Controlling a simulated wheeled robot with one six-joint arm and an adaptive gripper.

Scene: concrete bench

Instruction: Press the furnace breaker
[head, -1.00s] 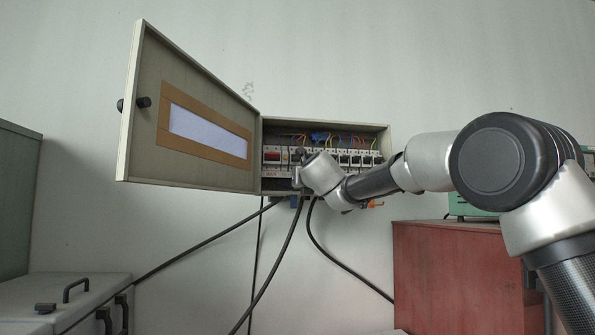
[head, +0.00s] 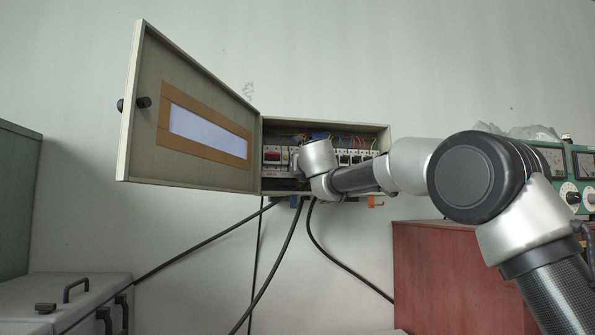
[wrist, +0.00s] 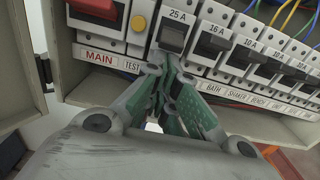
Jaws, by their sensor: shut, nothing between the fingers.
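The breaker row shows in the open box in the head view. In the wrist view, a breaker marked 25 A (wrist: 172,38) has a dark lever, and its name label is hidden behind my fingers. No furnace label is readable. My gripper (wrist: 165,62) is shut and empty, its tips just below and in front of the 25 A lever; I cannot tell whether they touch. A 16 A breaker (wrist: 209,44) labelled BATH is to its right. In the head view my wrist hides the gripper and part of the row.
The red MAIN switch (wrist: 98,8) and yellow TEST button (wrist: 138,23) are left of the 25 A breaker. The box door (head: 150,110) stands open at left. Black cables (head: 276,265) hang below. A red cabinet (head: 445,270) stands at lower right.

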